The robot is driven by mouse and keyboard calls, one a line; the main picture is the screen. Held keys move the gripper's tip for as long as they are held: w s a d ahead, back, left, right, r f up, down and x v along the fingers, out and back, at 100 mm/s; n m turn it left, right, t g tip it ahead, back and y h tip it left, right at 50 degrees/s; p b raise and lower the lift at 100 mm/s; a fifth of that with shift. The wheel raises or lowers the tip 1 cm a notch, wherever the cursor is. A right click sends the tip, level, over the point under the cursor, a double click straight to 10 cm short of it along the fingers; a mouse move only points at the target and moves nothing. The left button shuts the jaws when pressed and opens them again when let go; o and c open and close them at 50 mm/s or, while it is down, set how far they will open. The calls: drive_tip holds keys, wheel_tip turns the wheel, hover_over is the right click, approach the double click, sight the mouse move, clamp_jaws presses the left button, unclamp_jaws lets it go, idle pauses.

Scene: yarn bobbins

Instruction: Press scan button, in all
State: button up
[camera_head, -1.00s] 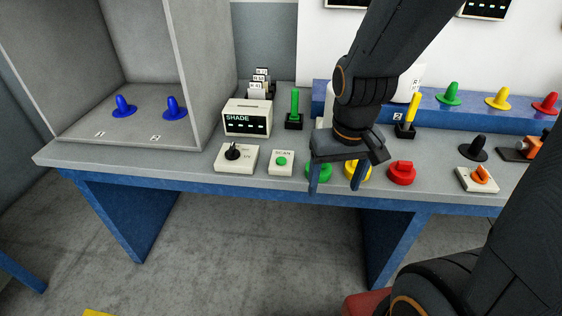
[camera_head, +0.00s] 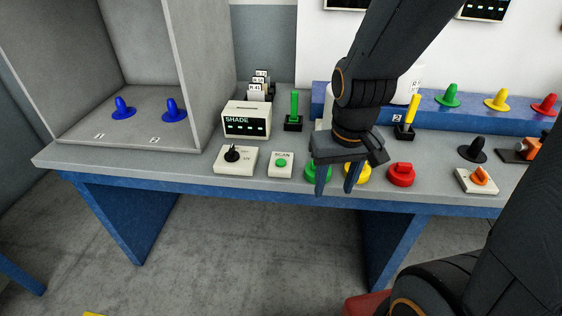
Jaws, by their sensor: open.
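The scan button is a green round button (camera_head: 281,163) on a small white box labelled SCAN (camera_head: 281,172), near the front edge of the table. My gripper (camera_head: 334,191) points down to the right of it, with its fingertips apart and nothing visible between them. It is in front of a green knob (camera_head: 311,172) and a yellow knob (camera_head: 364,173), partly hiding both. I cannot tell how high it is above them. The scan button is fully visible and apart from my gripper.
A white box with a black knob (camera_head: 234,155) sits left of the scan box. Behind are the SHADE display (camera_head: 246,120) and a green upright stick (camera_head: 294,106). A red knob (camera_head: 401,174) stands to the right. A grey booth (camera_head: 190,70) with blue cones (camera_head: 123,108) stands at left.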

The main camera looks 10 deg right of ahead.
clamp_jaws()
idle(1.4)
